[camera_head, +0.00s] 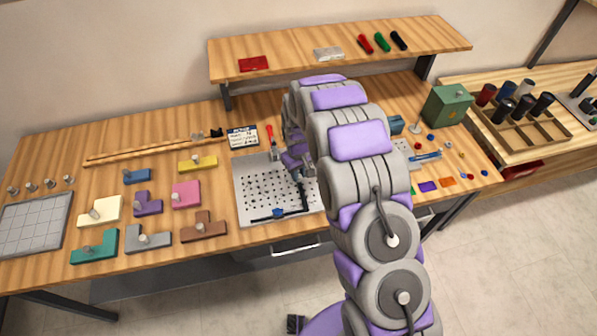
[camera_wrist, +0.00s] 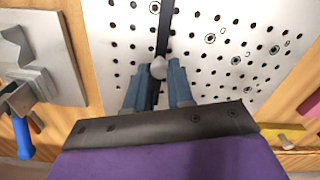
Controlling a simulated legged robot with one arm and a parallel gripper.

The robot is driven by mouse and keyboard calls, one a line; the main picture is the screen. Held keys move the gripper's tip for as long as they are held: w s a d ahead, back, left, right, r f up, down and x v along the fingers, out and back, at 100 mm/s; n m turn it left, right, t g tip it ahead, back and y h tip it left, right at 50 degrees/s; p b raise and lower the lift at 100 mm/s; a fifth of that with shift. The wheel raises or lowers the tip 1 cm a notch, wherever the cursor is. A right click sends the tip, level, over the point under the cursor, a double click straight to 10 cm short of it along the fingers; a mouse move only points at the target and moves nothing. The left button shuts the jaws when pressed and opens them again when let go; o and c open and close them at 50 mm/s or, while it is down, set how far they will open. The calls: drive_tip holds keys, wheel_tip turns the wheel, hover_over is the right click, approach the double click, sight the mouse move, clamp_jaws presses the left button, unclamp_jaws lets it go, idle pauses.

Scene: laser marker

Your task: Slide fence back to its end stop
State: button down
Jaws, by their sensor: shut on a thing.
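The fence is a thin black bar (camera_head: 304,195) on the white perforated plate (camera_head: 243,180). In the wrist view the fence (camera_wrist: 163,30) runs away from me between my fingers, with a rounded grey knob (camera_wrist: 158,68) on it. My gripper (camera_wrist: 158,74) has its two blue-grey fingers on either side of this knob and is shut on it. In the head view my gripper (camera_head: 299,171) is low over the plate's right part, and my arm hides the plate's right side.
Coloured blocks with pegs, such as a brown one (camera_head: 203,227) and a pink one (camera_head: 186,194), lie left of the plate. A red-handled tool (camera_head: 270,134) is behind it. A shelf (camera_head: 290,57) overhangs the back. A green box (camera_head: 447,105) stands at right.

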idle(0.3)
drive_tip(key=d, duration=0.2)
drive_tip(key=w+d, duration=0.1)
drive_tip(key=d, duration=0.1)
drive_tip(key=w+d, duration=0.1)
drive_tip(key=d, duration=0.2)
drive_tip(key=shift+w+p, duration=0.1)
drive_tip(key=shift+p, duration=0.2)
drive_tip(key=shift+a, duration=0.1)
drive_tip(key=c, duration=1.4)
unclamp_jaws()
drive_tip(key=o, duration=0.4)
drive_tip(key=shift+d, duration=0.35)
drive_tip(key=shift+a, duration=0.15)
